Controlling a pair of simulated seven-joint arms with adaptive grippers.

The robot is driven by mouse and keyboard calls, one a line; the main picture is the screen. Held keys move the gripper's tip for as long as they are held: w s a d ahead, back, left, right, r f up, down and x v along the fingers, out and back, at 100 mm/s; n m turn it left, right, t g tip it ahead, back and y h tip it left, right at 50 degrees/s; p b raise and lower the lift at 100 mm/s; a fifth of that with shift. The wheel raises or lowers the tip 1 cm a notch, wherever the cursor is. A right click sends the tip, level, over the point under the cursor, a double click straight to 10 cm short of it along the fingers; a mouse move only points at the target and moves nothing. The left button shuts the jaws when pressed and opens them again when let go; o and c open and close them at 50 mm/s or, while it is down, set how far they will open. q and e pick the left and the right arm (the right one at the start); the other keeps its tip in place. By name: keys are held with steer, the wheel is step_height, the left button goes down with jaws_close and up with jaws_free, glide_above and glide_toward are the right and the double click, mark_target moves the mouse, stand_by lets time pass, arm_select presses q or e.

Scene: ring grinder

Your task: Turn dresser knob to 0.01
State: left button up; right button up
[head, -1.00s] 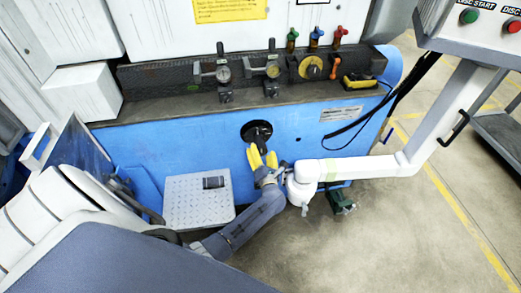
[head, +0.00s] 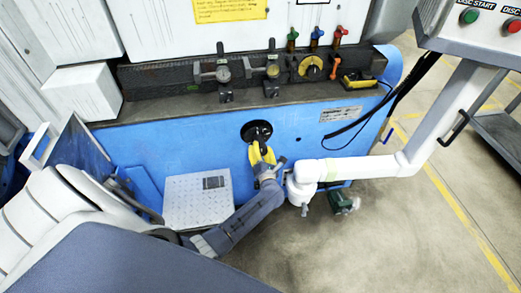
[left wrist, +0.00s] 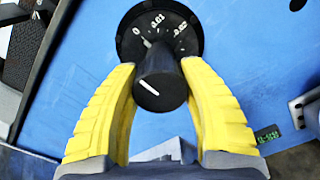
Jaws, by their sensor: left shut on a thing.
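The black dresser knob (left wrist: 160,80) sits on a round black dial (left wrist: 183,28) on the blue machine front. The dial carries white marks 0, 0.01 and 0.02. A white line shows on the lower left of the knob's front face, and a white tick shows near the 0. In the head view the dial (head: 256,131) is at the middle. My left gripper (left wrist: 160,85) has its yellow fingers on both sides of the knob and is shut on it. It also shows in the head view (head: 261,153). My right gripper is not in view.
A ledge (head: 160,111) with gauges and colored valves (head: 315,40) runs above the dial. A white jointed arm (head: 365,167) carrying a button panel stands close right of my left gripper. A light metal step plate (head: 190,212) lies lower left. Open floor lies at the right.

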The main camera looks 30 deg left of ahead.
arm_select(q)
steer(key=c, duration=0.4)
steer(key=m, duration=0.4)
steer(key=shift+m, duration=2)
steer(key=o, duration=1.3)
